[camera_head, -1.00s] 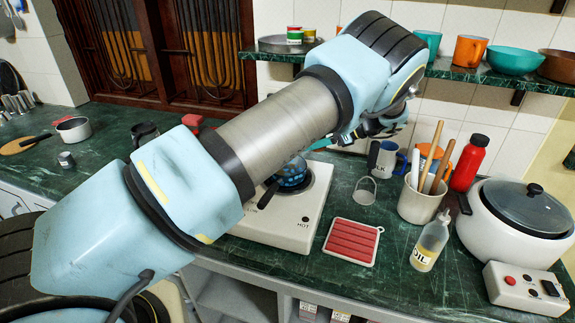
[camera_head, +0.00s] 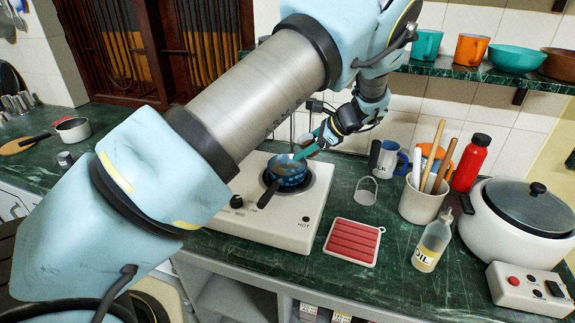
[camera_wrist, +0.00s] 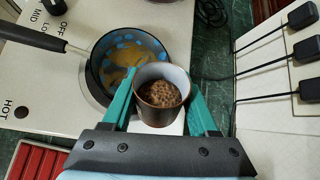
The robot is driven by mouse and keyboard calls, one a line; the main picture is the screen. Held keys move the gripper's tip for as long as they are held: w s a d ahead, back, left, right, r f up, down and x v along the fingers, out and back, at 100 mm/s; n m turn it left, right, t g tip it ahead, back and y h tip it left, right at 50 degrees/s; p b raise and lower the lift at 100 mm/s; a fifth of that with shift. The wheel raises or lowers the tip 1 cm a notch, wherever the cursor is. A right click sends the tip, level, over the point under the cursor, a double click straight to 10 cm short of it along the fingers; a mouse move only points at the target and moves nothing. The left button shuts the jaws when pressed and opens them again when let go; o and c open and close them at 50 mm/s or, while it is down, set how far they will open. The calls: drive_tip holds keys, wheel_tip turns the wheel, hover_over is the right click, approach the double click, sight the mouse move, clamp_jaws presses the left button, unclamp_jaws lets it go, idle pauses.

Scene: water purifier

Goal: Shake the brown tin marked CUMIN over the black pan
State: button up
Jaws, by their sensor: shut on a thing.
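My gripper (camera_wrist: 160,112) is shut on a brown tin (camera_wrist: 158,116), with one teal finger on each side. The tin's open mouth faces the wrist camera and shows brown grainy contents. No CUMIN marking is readable. The pan (camera_wrist: 108,82) is dark-rimmed with a blue-patterned inside, a yellowish-brown content and a black handle. The tin overlaps its edge in the wrist view. In the head view the pan (camera_head: 288,176) sits on the burner, looking blue with dark marks, and my gripper (camera_head: 302,151) is right at its upper side. The tin is not clear there.
The white stove (camera_head: 262,222) holds the pan. A red ribbed mat (camera_head: 353,240), an oil bottle (camera_head: 431,243), a utensil crock (camera_head: 420,203) and a white cooker (camera_head: 500,225) stand to the right. A shelf with cups (camera_head: 470,72) runs above. Black-headed hanging utensils (camera_wrist: 302,50) are beside my gripper.

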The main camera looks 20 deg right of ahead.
drive_tip(key=shift+w+a+r+n+h+b, duration=0.1)
drive_tip(key=shift+a+n+h+b, duration=0.05)
drive_tip(key=shift+a+h+b, duration=0.35)
drive_tip(key=shift+a+r+n+h+b, duration=0.15)
drive_tip(key=shift+a+h+b, duration=0.2)
drive_tip(key=shift+h+b, duration=0.25)
idle(2.3)
drive_tip(key=shift+a+f+g+h+b, duration=0.1)
drive_tip(key=shift+f+g+h+b, duration=0.45)
drive_tip(key=shift+b, duration=0.8)
idle(1.1)
drive_tip(key=shift+r+n+h+b, duration=0.15)
drive_tip(key=shift+n+h+b, duration=0.25)
drive_tip(key=shift+h+b, duration=0.45)
idle(1.3)
